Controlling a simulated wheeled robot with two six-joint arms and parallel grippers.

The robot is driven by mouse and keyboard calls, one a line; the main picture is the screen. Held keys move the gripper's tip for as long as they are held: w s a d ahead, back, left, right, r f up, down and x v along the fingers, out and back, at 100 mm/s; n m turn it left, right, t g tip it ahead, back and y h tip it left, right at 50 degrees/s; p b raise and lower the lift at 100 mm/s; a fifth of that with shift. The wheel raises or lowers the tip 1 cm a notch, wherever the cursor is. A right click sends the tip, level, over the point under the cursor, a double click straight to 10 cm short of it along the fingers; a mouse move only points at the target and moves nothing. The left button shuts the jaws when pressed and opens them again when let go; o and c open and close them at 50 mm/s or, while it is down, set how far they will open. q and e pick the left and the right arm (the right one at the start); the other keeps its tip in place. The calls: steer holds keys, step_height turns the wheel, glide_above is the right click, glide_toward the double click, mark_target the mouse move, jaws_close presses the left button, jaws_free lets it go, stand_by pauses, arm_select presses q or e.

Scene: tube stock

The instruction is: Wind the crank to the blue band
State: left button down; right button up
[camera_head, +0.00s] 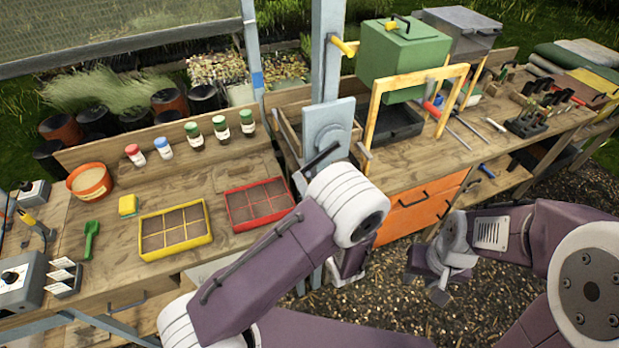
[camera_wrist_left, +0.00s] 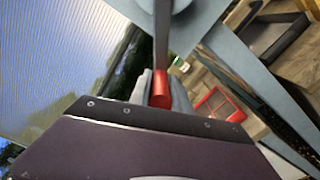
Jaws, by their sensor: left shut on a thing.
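The crank's grey hub (camera_head: 328,128) is on a plate on the grey-blue upright post. In the left wrist view its grey arm (camera_wrist_left: 162,38) leads to a red handle (camera_wrist_left: 160,90). My left gripper (camera_wrist_left: 160,92) is shut on that red handle, one finger on each side. In the head view my own left arm hides this gripper and the handle. A blue band (camera_head: 257,80) shows on the thinner grey post to the left. My right gripper (camera_head: 428,284) hangs low over the gravel at the right, away from the crank; its finger opening is unclear.
A yellow-rimmed tray (camera_head: 172,252) and a red-rimmed tray (camera_head: 290,188) lie on the left bench. An orange frame (camera_head: 376,112) and a green box (camera_head: 404,58) stand right of the post. Gravel (camera_head: 400,320) is open below.

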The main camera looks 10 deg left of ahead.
arm_select(q)
steer(key=shift+s+a+r+m+p, duration=0.15)
steer(key=shift+a+r+m+p, duration=0.05)
steer(key=shift+r+m+p, duration=0.55)
steer(key=shift+s+a+r+n+p, duration=0.15)
steer(key=shift+a+r+n+p, duration=0.1)
steer(key=shift+r+p, duration=0.25)
steer(key=c, duration=1.2)
jaws_free()
